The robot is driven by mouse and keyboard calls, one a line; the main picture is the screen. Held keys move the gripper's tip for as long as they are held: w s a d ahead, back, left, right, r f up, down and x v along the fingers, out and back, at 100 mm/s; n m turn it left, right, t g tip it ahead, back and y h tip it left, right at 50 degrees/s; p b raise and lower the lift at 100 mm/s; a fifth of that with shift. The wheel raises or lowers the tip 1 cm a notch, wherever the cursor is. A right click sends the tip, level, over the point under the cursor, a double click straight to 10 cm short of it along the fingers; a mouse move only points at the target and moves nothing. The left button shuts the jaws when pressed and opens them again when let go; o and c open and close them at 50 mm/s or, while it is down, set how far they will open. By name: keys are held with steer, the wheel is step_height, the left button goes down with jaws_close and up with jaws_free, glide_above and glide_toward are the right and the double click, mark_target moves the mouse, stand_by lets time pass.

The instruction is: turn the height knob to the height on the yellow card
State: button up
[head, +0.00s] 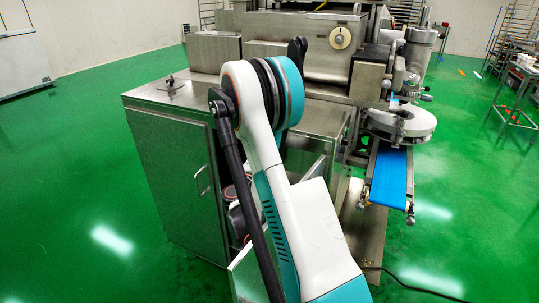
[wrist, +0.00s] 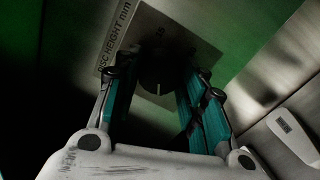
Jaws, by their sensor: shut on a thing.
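The dark round height knob (wrist: 157,72) sits on a metal plate (wrist: 196,50) in the wrist view. The plate reads "DISC HEIGHT mm", and a "15" shows faintly above the knob; the other scale marks are too dark to read. A short light mark shows on the knob's lower part. My gripper (wrist: 157,82) has its teal-padded fingers on either side of the knob and is shut on it. In the head view my arm hides the gripper and the knob. I cannot make out the yellow card in either view.
A blue conveyor belt (head: 389,178) juts out at right. A steel cabinet (head: 172,170) stands at left.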

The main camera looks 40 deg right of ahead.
steer(key=shift+n, duration=0.3)
steer(key=o, duration=1.1)
steer(key=shift+c, duration=0.2)
